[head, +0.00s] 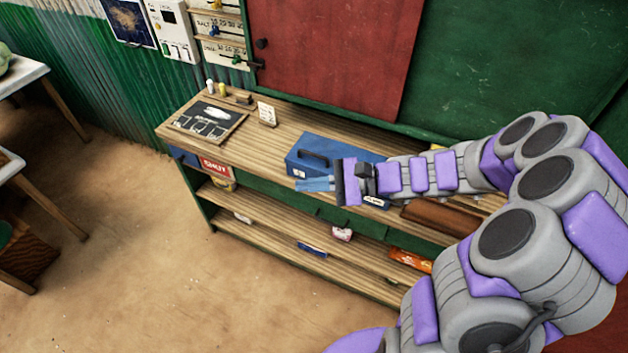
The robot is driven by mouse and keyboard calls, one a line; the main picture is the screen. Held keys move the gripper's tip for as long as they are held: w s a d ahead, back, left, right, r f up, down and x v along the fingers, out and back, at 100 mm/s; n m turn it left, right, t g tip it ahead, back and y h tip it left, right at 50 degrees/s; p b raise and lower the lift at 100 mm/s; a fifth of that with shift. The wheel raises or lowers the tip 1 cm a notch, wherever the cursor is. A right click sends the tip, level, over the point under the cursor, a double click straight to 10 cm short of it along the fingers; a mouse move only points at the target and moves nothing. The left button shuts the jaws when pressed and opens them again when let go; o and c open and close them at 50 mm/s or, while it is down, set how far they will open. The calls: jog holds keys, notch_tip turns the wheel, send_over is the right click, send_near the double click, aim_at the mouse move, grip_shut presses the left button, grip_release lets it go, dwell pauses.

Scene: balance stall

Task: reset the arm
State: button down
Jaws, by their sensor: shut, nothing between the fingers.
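My gripper (315,185) is at the end of my grey and purple arm, which reaches in from the right of the head view. Its fingers are shut with nothing between them and point left. In the picture the gripper overlaps the front of a blue box with a dark handle (312,150) on the wooden counter (265,142). I cannot tell how far apart they are, or whether they touch. My arm hides part of the box and the right part of the counter.
Shelves (270,228) under the counter hold several small packets, including an orange one (410,260). A chalkboard panel (208,118) and a small card (267,113) lie toward the counter's left. A red panel (335,55) stands behind. Open floor (150,240) lies to the left, with tables (22,75) beyond.

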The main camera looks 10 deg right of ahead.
jog(key=s+a+n+g+h, duration=0.3)
jog(key=s+n+g+h, duration=0.5)
jog(key=s, duration=0.9)
jog(key=s+d+r+n+t+h, duration=0.1)
jog(key=s+d+n+t+h, duration=0.1)
jog(key=s+d+n+h, duration=0.3)
jog(key=s+d+h, duration=0.2)
jog(key=s+d, duration=0.2)
jog(key=d, duration=0.1)
jog(key=shift+d+t+h, duration=0.3)
jog(key=shift+d+t, duration=0.1)
